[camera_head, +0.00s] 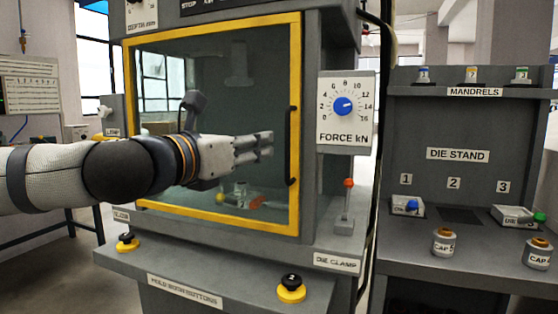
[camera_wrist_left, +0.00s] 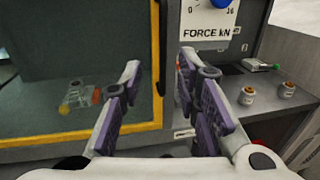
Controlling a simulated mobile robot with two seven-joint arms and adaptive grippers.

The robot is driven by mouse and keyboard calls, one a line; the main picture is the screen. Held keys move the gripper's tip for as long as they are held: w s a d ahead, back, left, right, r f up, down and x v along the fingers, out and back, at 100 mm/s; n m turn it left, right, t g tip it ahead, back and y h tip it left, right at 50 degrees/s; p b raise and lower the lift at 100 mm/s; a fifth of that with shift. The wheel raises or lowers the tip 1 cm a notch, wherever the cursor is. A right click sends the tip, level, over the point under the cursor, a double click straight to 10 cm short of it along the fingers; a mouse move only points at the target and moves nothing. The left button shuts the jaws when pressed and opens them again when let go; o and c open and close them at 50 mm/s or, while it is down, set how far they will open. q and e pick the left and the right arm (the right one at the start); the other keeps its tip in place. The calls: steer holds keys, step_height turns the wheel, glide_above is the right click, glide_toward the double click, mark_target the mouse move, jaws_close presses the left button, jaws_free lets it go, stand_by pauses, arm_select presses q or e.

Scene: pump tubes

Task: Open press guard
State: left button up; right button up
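The press guard (camera_head: 297,60) is a clear pane in a yellow frame, and it looks closed across the front of the grey press. Its black vertical bar handle (camera_head: 291,150) is on the right side of the frame. My left gripper (camera_head: 268,145) is in front of the pane, pointing right, just left of the handle in the head view. In the left wrist view its two fingers (camera_wrist_left: 158,68) are spread, with nothing gripped. The handle (camera_wrist_left: 161,45) shows in the gap between the fingertips, and I see no contact. My right gripper is not in view.
A force dial panel (camera_head: 345,108) and a red-tipped lever (camera_head: 347,205) are right of the guard. Yellow-and-black buttons (camera_head: 291,288) sit on the front ledge. The die stand (camera_head: 458,180) with caps is further right. Small parts (camera_head: 240,198) lie behind the pane.

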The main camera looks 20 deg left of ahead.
mark_target(286, 138)
arm_select(q)
steer(key=x, duration=1.1)
steer(key=shift+w+d, duration=0.35)
jaws_close()
